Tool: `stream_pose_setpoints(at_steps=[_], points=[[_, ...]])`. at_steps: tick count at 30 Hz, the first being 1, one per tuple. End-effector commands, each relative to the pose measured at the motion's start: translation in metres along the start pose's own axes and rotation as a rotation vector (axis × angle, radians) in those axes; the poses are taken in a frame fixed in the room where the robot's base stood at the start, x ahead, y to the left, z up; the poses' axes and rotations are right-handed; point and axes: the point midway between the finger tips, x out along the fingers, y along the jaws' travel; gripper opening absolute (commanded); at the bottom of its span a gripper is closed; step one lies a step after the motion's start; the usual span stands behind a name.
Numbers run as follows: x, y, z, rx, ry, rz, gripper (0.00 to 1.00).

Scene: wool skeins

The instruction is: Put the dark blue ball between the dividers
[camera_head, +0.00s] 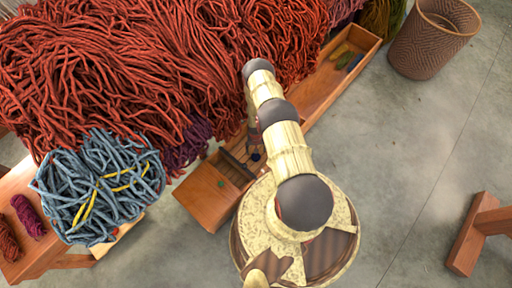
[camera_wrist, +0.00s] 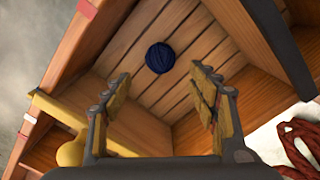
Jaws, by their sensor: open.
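The dark blue ball (camera_wrist: 160,58) lies on a slatted wooden floor (camera_wrist: 190,50) in the wrist view. It also shows as a small dark spot beside my arm in the head view (camera_head: 256,156). My gripper (camera_wrist: 161,78) is open and empty, and its two fingers stand apart with the ball showing beyond the gap between them. The ball is clear of both fingers in the picture; the exact distance is hard to tell. Wooden walls enclose the floor, but I cannot tell which of them are dividers. My arm hides much of this area in the head view.
A wooden box (camera_head: 205,203) bears a small green spot. A long wooden tray (camera_head: 318,92) holds small coloured pieces. Heaps of red (camera_head: 110,70) and blue-grey (camera_head: 75,205) wool lie left. A woven basket (camera_head: 432,45) stands at upper right; the floor below it is largely clear.

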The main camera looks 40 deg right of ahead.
Motion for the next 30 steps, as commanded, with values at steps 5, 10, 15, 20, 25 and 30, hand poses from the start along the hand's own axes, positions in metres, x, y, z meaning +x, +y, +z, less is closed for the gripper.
stream_pose_setpoints(at_steps=[5,10,15,20,25,30], points=[[-0.018,0.000,0.001,0.000,-0.001,0.000,0.59],[-0.021,0.000,0.001,0.000,-0.001,0.000,0.59],[-0.020,0.000,0.001,0.000,-0.001,0.000,0.59],[-0.020,0.000,0.001,0.000,-0.001,0.000,0.59],[-0.020,0.000,0.001,-0.002,-0.002,0.001,0.59],[-0.021,0.004,0.029,-0.019,-0.093,0.010,0.59]])
